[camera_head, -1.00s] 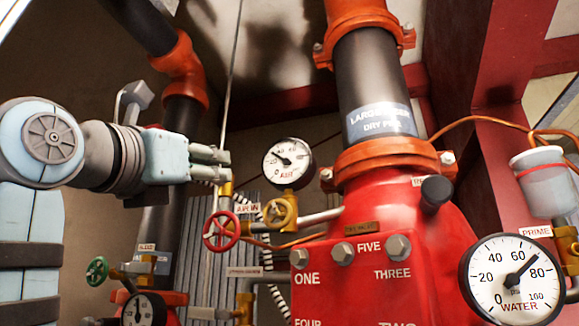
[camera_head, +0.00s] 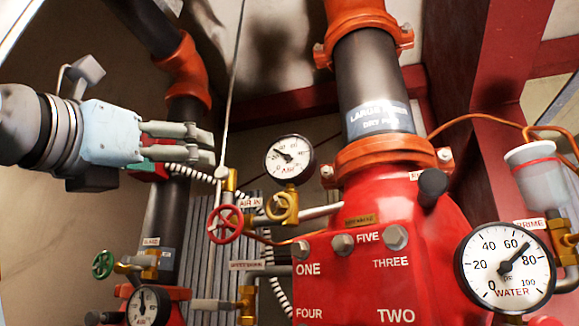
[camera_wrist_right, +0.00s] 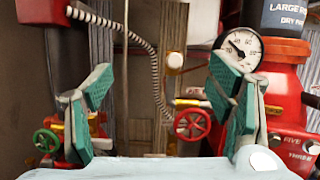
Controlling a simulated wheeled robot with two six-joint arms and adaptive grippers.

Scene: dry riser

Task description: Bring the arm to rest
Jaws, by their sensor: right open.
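My right arm reaches in from the left edge of the head view, with its pale blue and grey wrist held about level. My right gripper (camera_head: 208,148) points right, in front of the dark pipe at the left. In the right wrist view the gripper (camera_wrist_right: 165,105) shows its two green-padded fingers spread wide, with nothing between them. The red handwheel (camera_head: 225,223) at the AIR IN tag is below and right of the gripper, apart from it. In the wrist view the handwheel (camera_wrist_right: 192,124) appears beyond and between the fingers. My left gripper is not in view.
The red dry valve body (camera_head: 390,250) fills the right centre, with an air gauge (camera_head: 289,159) and a water gauge (camera_head: 505,267). A green handwheel (camera_head: 103,265) and a small gauge (camera_head: 148,306) are low left. A thin vertical rod (camera_head: 232,90) stands just right of the gripper.

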